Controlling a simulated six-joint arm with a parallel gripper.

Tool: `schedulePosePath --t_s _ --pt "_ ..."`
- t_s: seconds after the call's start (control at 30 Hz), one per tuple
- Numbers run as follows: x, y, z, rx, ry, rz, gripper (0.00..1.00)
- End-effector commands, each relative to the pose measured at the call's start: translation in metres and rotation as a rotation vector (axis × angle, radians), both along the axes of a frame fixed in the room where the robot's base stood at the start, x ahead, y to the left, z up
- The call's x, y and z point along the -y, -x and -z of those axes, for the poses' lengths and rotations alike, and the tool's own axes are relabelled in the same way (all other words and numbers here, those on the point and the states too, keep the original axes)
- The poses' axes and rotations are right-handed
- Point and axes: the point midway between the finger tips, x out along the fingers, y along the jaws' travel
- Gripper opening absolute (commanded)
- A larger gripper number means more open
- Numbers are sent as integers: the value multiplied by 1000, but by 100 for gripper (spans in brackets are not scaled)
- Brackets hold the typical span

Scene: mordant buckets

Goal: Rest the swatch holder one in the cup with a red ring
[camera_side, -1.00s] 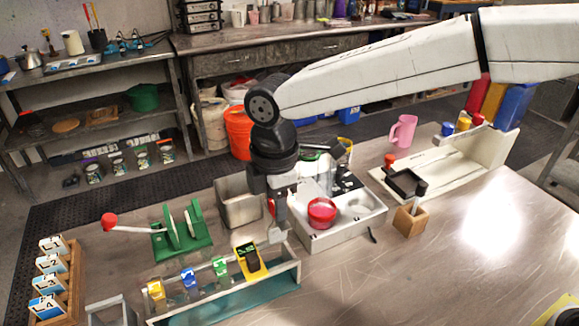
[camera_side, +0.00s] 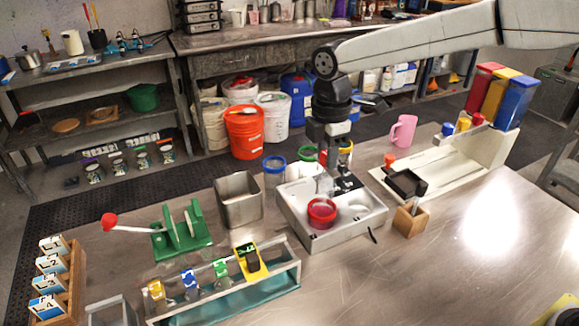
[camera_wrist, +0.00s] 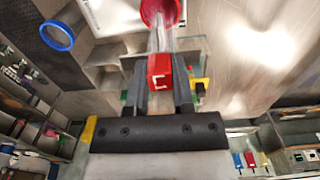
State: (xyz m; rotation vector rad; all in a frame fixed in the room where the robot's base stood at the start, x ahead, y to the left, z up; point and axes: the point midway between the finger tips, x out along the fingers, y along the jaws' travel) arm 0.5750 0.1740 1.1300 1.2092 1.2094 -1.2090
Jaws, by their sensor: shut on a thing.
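My gripper (camera_side: 327,160) is shut on the swatch holder, a red tag (camera_wrist: 159,72) with a white mark and a pale, clear strip. In the wrist view the tag sits between the fingers and the strip points toward the red ring. In the side view the strip (camera_side: 325,184) hangs down, roughly upright, above or just behind the red-ringed cup (camera_side: 321,213). That cup stands in the white tray, and its ring also shows in the wrist view (camera_wrist: 160,12). I cannot tell whether the strip's lower end is inside the ring.
The white tray (camera_side: 318,242) surrounds the cup. Blue-ringed (camera_side: 274,164) and green-ringed (camera_side: 307,153) cups stand behind it. A metal bin (camera_side: 239,202) is left. A rack (camera_side: 232,304) with several coloured tags is front left.

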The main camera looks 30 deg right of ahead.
Motion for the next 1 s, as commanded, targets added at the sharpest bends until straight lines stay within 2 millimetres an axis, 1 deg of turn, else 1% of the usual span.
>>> schedulePosePath --t_s 0.47,1.0 --pt "0 0 2 0 0 0 0" --pt "0 0 24 -1 0 0 0"
